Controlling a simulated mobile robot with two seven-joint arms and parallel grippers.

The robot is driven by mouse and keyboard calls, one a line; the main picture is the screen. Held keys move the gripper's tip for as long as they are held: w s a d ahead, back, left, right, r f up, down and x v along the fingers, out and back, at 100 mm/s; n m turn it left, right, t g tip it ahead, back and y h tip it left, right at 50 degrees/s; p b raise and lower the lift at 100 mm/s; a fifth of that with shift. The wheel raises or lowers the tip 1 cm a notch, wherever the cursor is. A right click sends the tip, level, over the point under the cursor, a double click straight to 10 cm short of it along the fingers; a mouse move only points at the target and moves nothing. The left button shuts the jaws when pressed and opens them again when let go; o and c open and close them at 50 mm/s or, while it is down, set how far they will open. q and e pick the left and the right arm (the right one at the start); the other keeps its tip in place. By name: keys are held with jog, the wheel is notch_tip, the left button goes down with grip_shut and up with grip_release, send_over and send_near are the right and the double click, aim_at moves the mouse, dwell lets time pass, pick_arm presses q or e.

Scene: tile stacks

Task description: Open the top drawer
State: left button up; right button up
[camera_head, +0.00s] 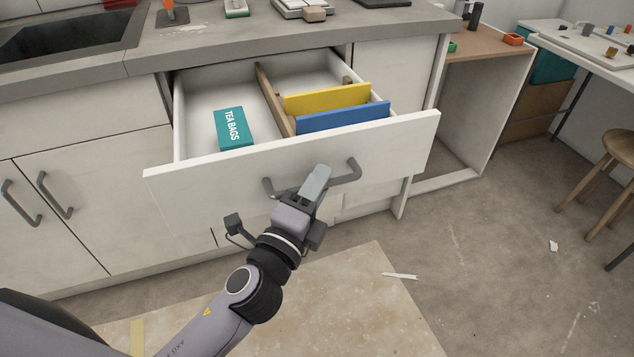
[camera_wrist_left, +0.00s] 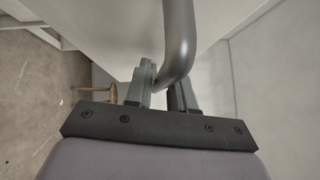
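The top drawer (camera_head: 290,158) is pulled out from the counter, and its inside is in full view. Its grey bar handle (camera_head: 348,172) is on the white front. My left gripper (camera_head: 314,182) is at the handle, over its middle. In the left wrist view the handle (camera_wrist_left: 179,40) runs down between the two fingers (camera_wrist_left: 164,88), which stand close on either side of it. The fingers look closed around the bar, and part of the grip is hidden behind the handle's bend. My right gripper is in neither view.
Inside the drawer are a teal tea bags box (camera_head: 233,128), a wooden divider (camera_head: 275,100), a yellow panel (camera_head: 326,98) and a blue panel (camera_head: 343,116). A sink (camera_head: 60,32) is at the upper left. A stool (camera_head: 612,165) stands at the right. Floor in front is mostly clear.

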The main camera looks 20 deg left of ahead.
pick_arm(q)
jog(key=shift+o, duration=0.6)
jog(key=b+v, duration=0.1)
jog(key=v, duration=0.6)
jog(key=shift+s+a+f, duration=0.1)
